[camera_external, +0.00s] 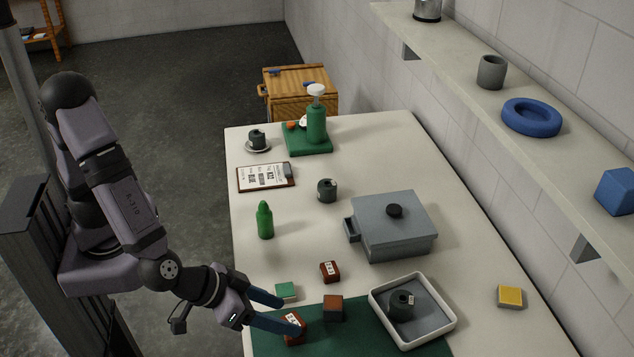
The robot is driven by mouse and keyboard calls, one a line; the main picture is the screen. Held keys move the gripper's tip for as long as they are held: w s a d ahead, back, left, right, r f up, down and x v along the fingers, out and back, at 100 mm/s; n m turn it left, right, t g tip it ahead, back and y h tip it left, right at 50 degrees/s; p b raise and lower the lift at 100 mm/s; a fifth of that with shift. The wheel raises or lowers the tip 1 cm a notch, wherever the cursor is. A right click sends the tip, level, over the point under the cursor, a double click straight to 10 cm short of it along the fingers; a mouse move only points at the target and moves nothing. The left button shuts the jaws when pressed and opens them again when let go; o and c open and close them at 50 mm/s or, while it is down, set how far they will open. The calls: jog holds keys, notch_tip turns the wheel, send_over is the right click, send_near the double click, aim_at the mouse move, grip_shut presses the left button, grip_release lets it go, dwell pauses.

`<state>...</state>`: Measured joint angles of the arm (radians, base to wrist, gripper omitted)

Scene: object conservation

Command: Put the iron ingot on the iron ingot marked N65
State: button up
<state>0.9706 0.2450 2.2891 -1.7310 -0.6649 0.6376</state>
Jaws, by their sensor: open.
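A rust-red block with a white label (294,337) sits on the green mat (375,322). A second rust-red block with a white label (330,272) stands on the bare table above the mat. A plain brown-red block (333,308) sits on the mat between them, with no label showing. The labels are too small to read, so I cannot tell which is N65. My gripper (292,312) is open and empty, low over the mat's left part. Its lower finger overlaps the first labelled block in the picture; I cannot tell whether they touch.
A white-rimmed tray (376,300) holding a dark cylinder stands right of the blocks. A grey lidded box (395,232) stands behind. A small green block (286,290) lies near my upper finger. A green bottle (265,221) stands farther back. The table's right side is mostly clear.

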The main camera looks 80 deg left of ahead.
jog(key=s+a+f+m+g, duration=0.1)
jog(key=s+a+g, duration=0.3)
jog(key=a, duration=0.8)
jog(key=s+a+f+m+g, duration=0.2)
jog(key=s+a+g, duration=0.3)
jog(key=s+a, duration=0.4)
jog(key=a, duration=0.3)
jog(key=shift+s+a+m, duration=0.15)
jog(key=shift+a+m, duration=0.05)
jog(key=shift+m, duration=0.2)
